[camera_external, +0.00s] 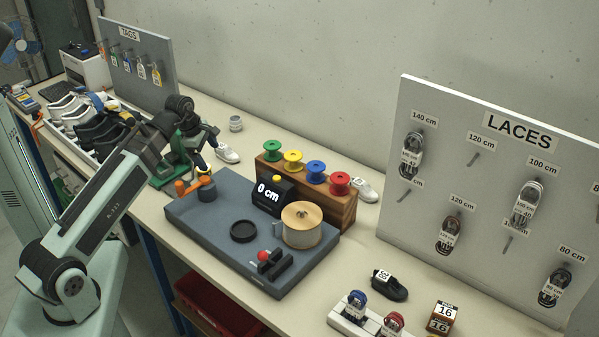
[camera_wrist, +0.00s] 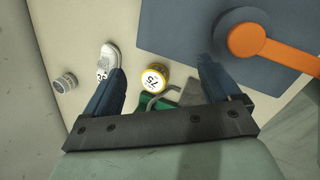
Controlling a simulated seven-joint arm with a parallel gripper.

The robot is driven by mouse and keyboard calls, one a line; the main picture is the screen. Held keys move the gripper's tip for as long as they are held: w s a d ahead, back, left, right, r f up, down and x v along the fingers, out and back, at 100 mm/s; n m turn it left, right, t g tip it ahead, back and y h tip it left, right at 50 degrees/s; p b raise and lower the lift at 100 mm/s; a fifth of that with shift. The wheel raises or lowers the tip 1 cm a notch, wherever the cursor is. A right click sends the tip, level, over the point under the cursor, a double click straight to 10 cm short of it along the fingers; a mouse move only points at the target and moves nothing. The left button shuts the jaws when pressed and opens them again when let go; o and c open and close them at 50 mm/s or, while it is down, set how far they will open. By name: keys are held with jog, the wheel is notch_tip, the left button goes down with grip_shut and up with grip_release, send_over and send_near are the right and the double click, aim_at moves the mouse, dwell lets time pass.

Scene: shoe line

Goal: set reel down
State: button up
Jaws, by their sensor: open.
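Green (camera_external: 272,149), yellow (camera_external: 293,159), blue (camera_external: 315,170) and red (camera_external: 340,182) reels stand in a row on a wooden rack (camera_external: 321,202). A larger tan reel (camera_external: 303,221) sits on the blue-grey measuring station (camera_external: 212,226), right of its "0 cm" display (camera_external: 268,196). My gripper (camera_external: 207,145) is beyond the station's left end, apart from these reels. In the wrist view my gripper (camera_wrist: 160,85) is open with no reel held. A yellow-rimmed round item marked 75 (camera_wrist: 155,77) shows between the fingers, below them; whether it is touched is unclear.
An orange crank (camera_external: 193,185) is near my gripper and shows large in the wrist view (camera_wrist: 268,45). A green tool (camera_external: 168,172) stands beneath the gripper. A white shoe (camera_external: 227,153) and small tin (camera_external: 236,124) lie behind. A black round dish (camera_external: 243,232) is on the station.

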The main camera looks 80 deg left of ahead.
jog(key=s+a+m+g+y, duration=0.2)
jog(key=s+a+m+y, duration=0.15)
jog(key=m, duration=1.25)
jog(key=shift+h, duration=0.45)
jog(key=shift+s+x, duration=0.15)
jog(key=shift+x, duration=2.05)
jog(key=shift+s+x, duration=0.15)
jog(key=shift+x, duration=2.05)
jog(key=shift+s+x, duration=0.15)
jog(key=shift+x, duration=2.05)
jog(key=shift+d+f, duration=0.15)
jog(key=shift+d, duration=0.05)
jog(key=c, duration=1.2)
jog(key=shift+w+r, duration=0.1)
jog(key=shift+r, duration=4.95)
